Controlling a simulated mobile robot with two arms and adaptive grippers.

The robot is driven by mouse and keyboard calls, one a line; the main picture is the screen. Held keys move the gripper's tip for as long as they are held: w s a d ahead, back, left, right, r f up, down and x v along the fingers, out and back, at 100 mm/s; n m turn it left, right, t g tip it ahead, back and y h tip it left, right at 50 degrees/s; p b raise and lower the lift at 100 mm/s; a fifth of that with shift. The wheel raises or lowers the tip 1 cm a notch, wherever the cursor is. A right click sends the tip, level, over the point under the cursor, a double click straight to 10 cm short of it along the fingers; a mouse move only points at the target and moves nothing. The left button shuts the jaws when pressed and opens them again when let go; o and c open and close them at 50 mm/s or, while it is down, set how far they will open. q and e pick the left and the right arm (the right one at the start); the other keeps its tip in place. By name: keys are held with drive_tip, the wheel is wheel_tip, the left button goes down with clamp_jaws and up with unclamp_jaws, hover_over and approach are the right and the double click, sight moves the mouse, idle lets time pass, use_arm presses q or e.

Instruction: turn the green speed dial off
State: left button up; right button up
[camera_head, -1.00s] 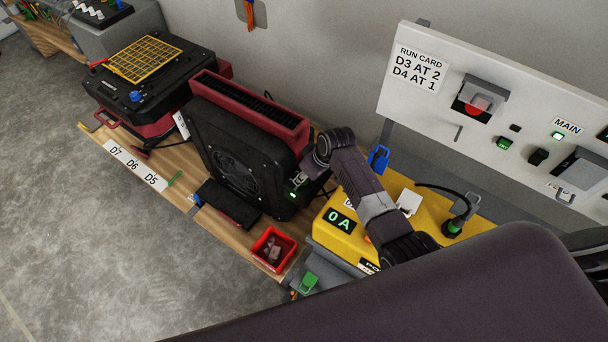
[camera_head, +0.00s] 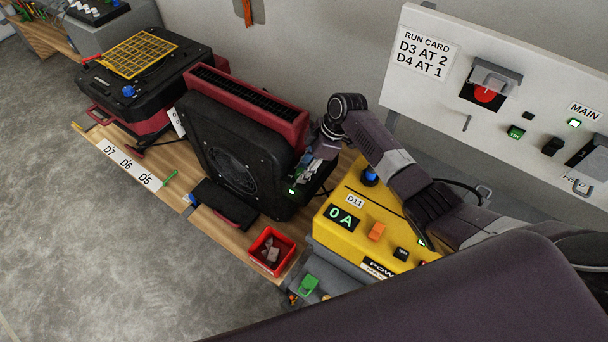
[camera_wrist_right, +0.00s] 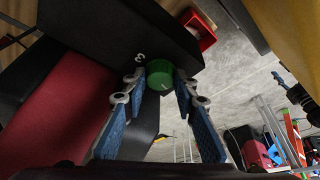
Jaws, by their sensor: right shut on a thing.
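The green speed dial (camera_wrist_right: 160,75) sits on a black housing beside a white "3" in the right wrist view. A pale mark shows on its face. My right gripper (camera_wrist_right: 161,84) is shut on the dial, with one blue-padded finger at each side. In the head view, my right gripper (camera_head: 303,176) reaches the front right edge of the black and red fan unit (camera_head: 232,150). There the gripper hides the dial, and a small green light (camera_head: 291,191) glows just below. My left gripper is not in view.
A yellow power box (camera_head: 330,240) reading "0 A" stands right of the fan, under my right forearm. A red bin (camera_head: 258,246) sits at the bench's front edge. A white panel (camera_head: 450,85) with a run card and switches is at the back right.

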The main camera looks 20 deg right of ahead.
drive_tip(key=shift+w+n+g+b, duration=0.15)
drive_tip(key=shift+n+g+b, duration=0.45)
drive_tip(key=shift+n+b, duration=1)
drive_tip(key=o, duration=1.2)
drive_tip(key=shift+c, duration=0.2)
drive_tip(key=shift+r, duration=0.1)
drive_tip(key=v, duration=1.2)
drive_tip(key=shift+d, duration=0.15)
